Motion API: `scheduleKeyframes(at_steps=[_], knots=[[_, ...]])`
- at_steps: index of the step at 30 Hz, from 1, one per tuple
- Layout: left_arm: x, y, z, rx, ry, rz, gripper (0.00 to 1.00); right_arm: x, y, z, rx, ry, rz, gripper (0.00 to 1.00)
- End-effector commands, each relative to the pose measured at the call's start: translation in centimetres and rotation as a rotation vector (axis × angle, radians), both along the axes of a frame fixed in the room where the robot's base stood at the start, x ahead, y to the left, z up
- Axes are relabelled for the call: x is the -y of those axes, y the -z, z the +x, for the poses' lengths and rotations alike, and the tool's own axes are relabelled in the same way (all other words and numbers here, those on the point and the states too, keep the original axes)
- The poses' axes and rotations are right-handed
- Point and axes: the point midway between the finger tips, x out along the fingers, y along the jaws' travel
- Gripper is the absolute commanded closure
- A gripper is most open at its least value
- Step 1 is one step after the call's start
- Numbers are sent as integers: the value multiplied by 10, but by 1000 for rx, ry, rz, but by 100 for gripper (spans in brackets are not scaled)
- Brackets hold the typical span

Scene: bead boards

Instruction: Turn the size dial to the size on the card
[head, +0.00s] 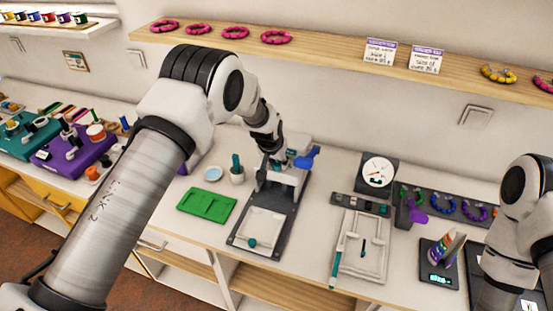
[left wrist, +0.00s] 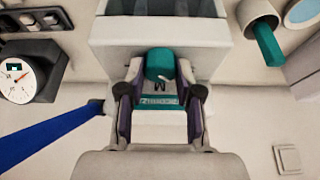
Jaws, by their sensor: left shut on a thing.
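The size dial (left wrist: 160,64) is a teal knob on the front of a white and grey press (head: 284,178). In the left wrist view a dark letter M shows just below the knob, above a teal strip (left wrist: 158,101) with pale marks too small to read. My left gripper (left wrist: 160,84) is shut on the dial, one finger on each side. In the head view my left gripper (head: 276,152) is at the press top, and the dial is mostly hidden there. Two small cards (head: 380,51) (head: 426,60) stand on the shelf; their writing is unreadable. My right gripper is not in view.
A blue lever (head: 308,156) sticks out beside the dial; it also passes left of my gripper in the wrist view (left wrist: 45,135). A cup with a teal tool (head: 237,175), a green tray (head: 207,205) and a round gauge (head: 378,171) stand nearby.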

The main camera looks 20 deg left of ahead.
Motion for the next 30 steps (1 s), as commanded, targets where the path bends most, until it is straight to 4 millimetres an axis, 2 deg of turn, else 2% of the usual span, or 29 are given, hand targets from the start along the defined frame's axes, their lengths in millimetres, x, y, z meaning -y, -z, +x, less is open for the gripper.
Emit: scheduleKeyframes(at_steps=[17, 18, 19, 30], knots=[[0, 1, 0, 1, -42, -1, 100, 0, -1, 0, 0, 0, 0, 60], [0, 1, 0, 1, -42, -1, 52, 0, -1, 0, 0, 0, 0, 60], [0, 1, 0, 1, -42, -1, 41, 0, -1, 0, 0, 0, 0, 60], [0, -5, -1, 2, -41, -1, 41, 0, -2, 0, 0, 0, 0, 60]])
